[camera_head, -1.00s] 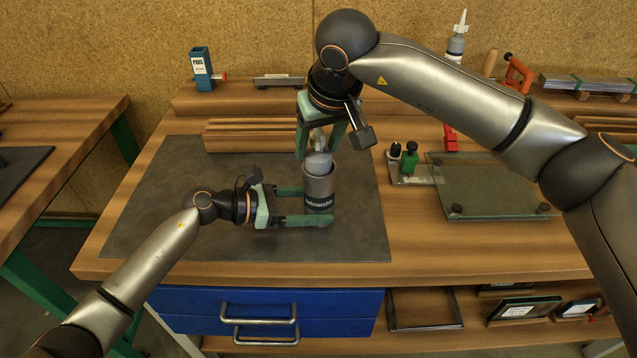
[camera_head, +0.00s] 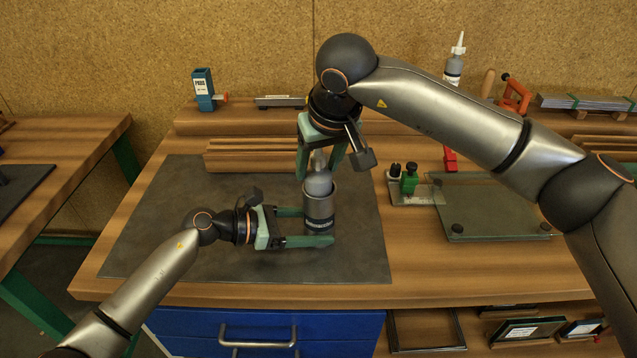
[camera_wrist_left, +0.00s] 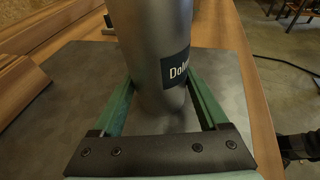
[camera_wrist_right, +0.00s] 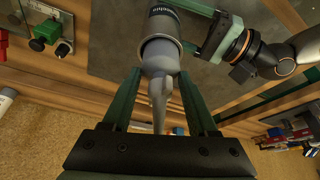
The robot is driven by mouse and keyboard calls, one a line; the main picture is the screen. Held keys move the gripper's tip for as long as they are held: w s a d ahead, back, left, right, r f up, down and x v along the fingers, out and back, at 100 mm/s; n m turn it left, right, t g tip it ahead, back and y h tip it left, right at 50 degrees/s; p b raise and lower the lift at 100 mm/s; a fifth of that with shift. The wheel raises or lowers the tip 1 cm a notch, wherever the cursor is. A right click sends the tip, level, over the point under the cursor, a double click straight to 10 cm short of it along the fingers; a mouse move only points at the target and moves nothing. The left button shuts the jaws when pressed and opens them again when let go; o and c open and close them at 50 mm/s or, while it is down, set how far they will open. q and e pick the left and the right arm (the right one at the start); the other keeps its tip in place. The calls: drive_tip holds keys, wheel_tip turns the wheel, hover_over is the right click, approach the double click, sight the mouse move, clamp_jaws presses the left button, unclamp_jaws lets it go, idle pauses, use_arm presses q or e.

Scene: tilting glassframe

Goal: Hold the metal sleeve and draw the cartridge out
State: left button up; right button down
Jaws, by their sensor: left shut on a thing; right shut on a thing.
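The grey metal sleeve (camera_head: 320,210) stands upright on the dark mat (camera_head: 180,240), with a dark label band. My left gripper (camera_head: 318,226) is shut on it from the left; the left wrist view shows the sleeve (camera_wrist_left: 150,45) between both fingers. The grey cartridge (camera_head: 318,183) sits inside the sleeve, with its shoulder and narrow nozzle above the rim. My right gripper (camera_head: 318,171) points down from above and is shut on the cartridge top. In the right wrist view the cartridge (camera_wrist_right: 160,58) is between the fingers; its lower body is hidden in the sleeve.
To the right are a green-knobbed fixture (camera_head: 410,182) and a glass pane (camera_head: 490,212) on dark feet. A bottle (camera_head: 454,65) and a blue box (camera_head: 203,88) stand at the back. The mat left of my left gripper is clear.

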wheel_tip(320, 180, up, 10)
use_arm(q)
drive_tip(key=o, duration=0.9)
drive_tip(key=shift+c, duration=0.2)
